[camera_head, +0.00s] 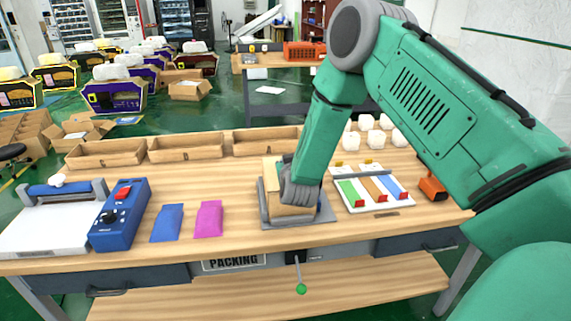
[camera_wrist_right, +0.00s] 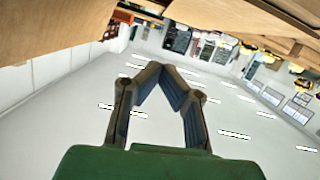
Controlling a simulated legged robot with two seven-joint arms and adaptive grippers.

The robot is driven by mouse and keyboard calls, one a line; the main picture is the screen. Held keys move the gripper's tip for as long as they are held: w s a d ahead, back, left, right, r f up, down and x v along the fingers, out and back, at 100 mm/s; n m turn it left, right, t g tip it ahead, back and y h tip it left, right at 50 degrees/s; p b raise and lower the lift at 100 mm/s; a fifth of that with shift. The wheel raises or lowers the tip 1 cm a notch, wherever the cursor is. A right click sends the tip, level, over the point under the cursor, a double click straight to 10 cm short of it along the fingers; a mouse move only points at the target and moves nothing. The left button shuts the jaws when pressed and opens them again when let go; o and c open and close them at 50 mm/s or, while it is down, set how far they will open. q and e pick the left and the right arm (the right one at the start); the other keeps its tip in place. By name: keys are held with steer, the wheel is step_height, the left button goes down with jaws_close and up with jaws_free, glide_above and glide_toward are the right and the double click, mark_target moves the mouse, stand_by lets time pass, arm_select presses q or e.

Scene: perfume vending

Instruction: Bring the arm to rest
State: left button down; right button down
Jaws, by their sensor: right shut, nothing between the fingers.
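My green right arm (camera_head: 318,140) comes in from the right in the head view and bends down to the packing table. Its grey wrist (camera_head: 298,188) is in front of an open cardboard box (camera_head: 272,175) and overlaps it; I cannot tell whether they touch. The fingers are mostly hidden there. In the right wrist view my right gripper (camera_wrist_right: 160,70) has its fingertips together, with nothing between them. My left gripper is in neither view.
The box stands on a grey plate (camera_head: 272,222) on the table (camera_head: 240,245). A blue device (camera_head: 120,215), blue (camera_head: 167,222) and pink (camera_head: 208,218) pouches lie left. A white rack (camera_head: 375,205) with coloured strips and an orange tool (camera_head: 432,187) lie right. Empty trays (camera_head: 186,147) line the back.

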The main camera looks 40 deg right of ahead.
steer(key=v, duration=0.5)
steer(key=shift+a+f, duration=0.1)
steer(key=shift+a, duration=0.2)
steer(key=shift+s+d, duration=0.1)
steer(key=shift+s, duration=0.7)
